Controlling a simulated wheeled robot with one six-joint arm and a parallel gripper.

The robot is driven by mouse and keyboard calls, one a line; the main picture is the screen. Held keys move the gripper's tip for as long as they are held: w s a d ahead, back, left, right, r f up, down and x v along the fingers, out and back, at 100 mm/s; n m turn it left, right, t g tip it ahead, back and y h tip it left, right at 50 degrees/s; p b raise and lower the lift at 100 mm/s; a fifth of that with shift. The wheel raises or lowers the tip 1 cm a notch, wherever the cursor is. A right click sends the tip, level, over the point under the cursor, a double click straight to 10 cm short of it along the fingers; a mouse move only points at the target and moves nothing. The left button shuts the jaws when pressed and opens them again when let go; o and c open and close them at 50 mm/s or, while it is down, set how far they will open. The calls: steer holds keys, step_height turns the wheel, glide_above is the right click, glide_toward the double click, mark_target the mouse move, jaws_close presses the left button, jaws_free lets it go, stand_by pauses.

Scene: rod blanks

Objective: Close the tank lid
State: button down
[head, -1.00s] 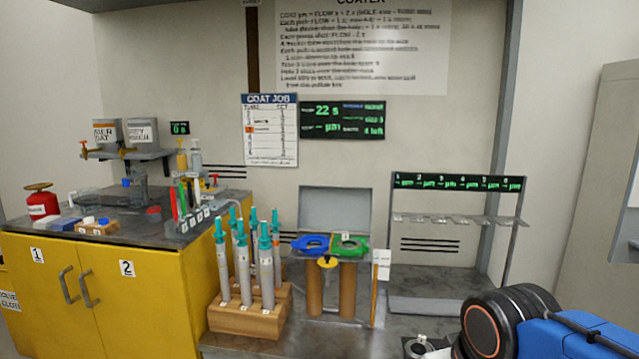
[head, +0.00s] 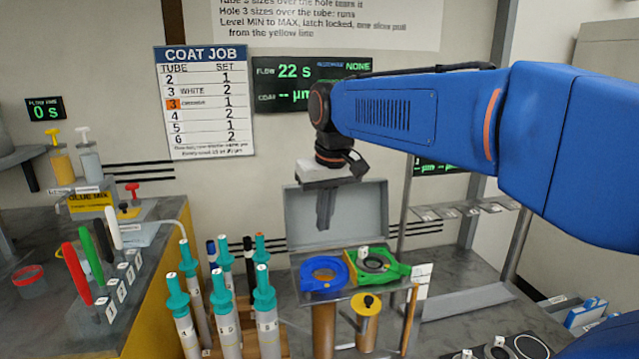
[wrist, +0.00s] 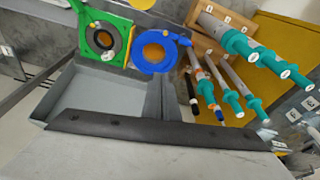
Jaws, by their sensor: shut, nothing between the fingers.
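The tank lid (head: 365,212) is a grey shallow panel standing raised behind the tank top (head: 318,296). It also shows in the wrist view (wrist: 85,90) at the left. A blue ring (head: 310,285) and a green holder (head: 398,270) sit on the tank top; both show in the wrist view too. My gripper (head: 323,222) points down in front of the lid in the head view, its fingers together and empty. In the wrist view the fingers (wrist: 160,97) lie beside the lid's edge. I cannot tell whether they touch it.
Several teal-capped tubes (head: 264,300) stand in a wooden rack left of the tank. A yellow-topped cylinder (head: 367,318) is at the tank's front. The yellow cabinet with colored handles (head: 85,265) is at left.

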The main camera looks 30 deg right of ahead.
steer(key=w+d+r, duration=0.2)
steer(key=w, duration=0.3)
steer(key=w+d+r+g, duration=0.1)
steer(key=w+r, duration=0.1)
steer(key=w, duration=0.3)
steer(key=w+d+r+m+g, duration=0.1)
steer(key=w+d+r, duration=0.1)
steer(key=w, duration=0.4)
steer(key=shift+d+r, duration=0.1)
steer(key=shift+d, duration=0.25)
steer(key=w+d+m+g, duration=0.1)
steer(key=w+d, duration=0.3)
steer(key=w, duration=0.2)
steer(key=w+d+g, duration=0.1)
steer(key=w+d, duration=0.2)
steer(key=w, duration=0.3)
steer(key=s+f, duration=0.3)
steer(key=f, duration=0.5)
steer(key=shift+s+a+f+y, duration=0.2)
steer(key=shift+s+f+y, duration=0.05)
steer(key=shift+s+y, duration=0.05)
steer(key=shift+s+r, duration=0.1)
